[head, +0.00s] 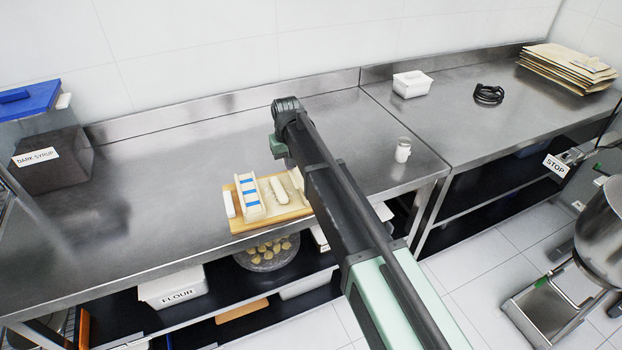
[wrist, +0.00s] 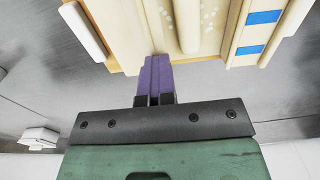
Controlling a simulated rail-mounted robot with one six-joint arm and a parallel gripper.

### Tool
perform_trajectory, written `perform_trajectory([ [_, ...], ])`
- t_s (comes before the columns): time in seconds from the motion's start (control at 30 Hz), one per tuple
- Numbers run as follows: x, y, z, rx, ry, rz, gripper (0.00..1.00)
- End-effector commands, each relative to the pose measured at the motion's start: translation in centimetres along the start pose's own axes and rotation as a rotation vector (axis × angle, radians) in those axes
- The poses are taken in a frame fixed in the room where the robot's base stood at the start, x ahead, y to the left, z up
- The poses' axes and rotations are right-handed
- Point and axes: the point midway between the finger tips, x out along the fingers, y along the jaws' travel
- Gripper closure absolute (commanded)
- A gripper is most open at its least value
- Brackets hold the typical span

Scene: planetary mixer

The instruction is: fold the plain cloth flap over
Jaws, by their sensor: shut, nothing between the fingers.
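A pale cloth lies on a wooden board (head: 290,217) near the bench's front edge. Its blue-marked side (head: 249,196) is at the left in the head view and at the right in the wrist view (wrist: 262,18). A pale roll (head: 279,190) lies along its middle, also seen in the wrist view (wrist: 187,25). The plain flap (head: 297,178) is partly hidden behind my arm; in the wrist view it seems to be the plain strip left of the roll. My gripper (wrist: 158,62) is shut and empty, its purple fingertips overlapping the board's edge in view. I cannot tell whether they touch.
A white bar (head: 229,204) lies at the board's left end. A white jar (head: 403,150) stands on the bench to the right. A dark syrup box (head: 52,165) stands at the far left. The bench between box and board is clear.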

Motion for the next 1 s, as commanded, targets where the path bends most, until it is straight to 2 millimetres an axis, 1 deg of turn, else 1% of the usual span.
perform_trajectory([
  [0.03, 0.9, 0.1, 0.4, 0.003, -0.007, 0.007, 1.00],
  [0.1, 1.2, -0.3, 0.4, 0.004, -0.006, 0.007, 1.00],
  [0.37, 1.0, -0.6, 0.2, 0.004, -0.004, 0.006, 1.00],
  [0.6, 2.6, -1.2, 0.2, 0.002, -0.003, 0.005, 1.00],
  [0.8, 2.3, -1.2, 0.1, 0.002, -0.002, 0.004, 1.00],
  [0.87, 2.3, -1.2, 0.1, 0.002, -0.002, 0.004, 0.92],
  [1.0, 2.3, -1.3, 0.1, 0.002, -0.002, 0.004, 0.70],
])
